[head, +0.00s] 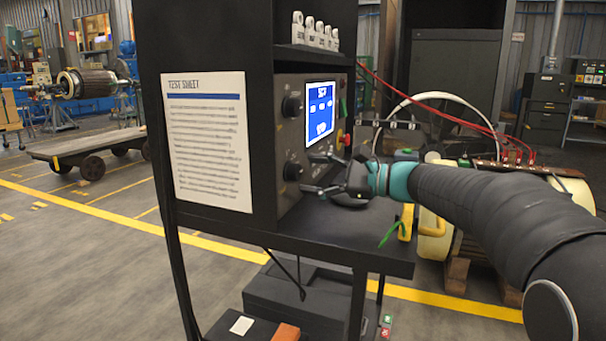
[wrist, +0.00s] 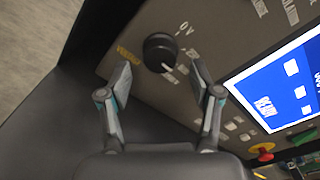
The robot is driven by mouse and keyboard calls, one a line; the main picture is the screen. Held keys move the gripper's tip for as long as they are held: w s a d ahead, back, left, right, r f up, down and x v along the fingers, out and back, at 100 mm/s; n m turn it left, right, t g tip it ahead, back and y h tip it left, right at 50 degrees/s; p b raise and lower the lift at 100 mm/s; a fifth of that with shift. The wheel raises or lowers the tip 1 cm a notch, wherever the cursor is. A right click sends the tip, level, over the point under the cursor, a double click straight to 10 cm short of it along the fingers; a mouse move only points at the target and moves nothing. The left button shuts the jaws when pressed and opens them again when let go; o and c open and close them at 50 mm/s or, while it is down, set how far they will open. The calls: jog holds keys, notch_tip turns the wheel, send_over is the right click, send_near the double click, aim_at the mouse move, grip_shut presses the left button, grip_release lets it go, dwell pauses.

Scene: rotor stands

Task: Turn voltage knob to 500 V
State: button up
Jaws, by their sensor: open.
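A black round knob (wrist: 160,52) with a white pointer mark sits on the grey panel in the wrist view, with "0 V" printed beside it and a small yellow label near it. In the head view this appears to be the lower knob (head: 292,171) on the test cabinet's front. My gripper (head: 312,174) is open in front of it. In the wrist view, the gripper (wrist: 162,76) has its fingers spread either side of the knob, apparently apart from it. The small scale markings are too blurred to read fully.
Another knob (head: 291,105) sits higher on the panel, beside a lit blue screen (head: 321,111). A red button (head: 347,139) is at the panel's right. A dark shelf (head: 340,232) runs below the panel. Red cables hang behind my arm.

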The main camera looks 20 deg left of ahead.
jog(key=d, duration=0.9)
jog(key=shift+s+r, duration=0.15)
jog(key=shift+s, duration=0.2)
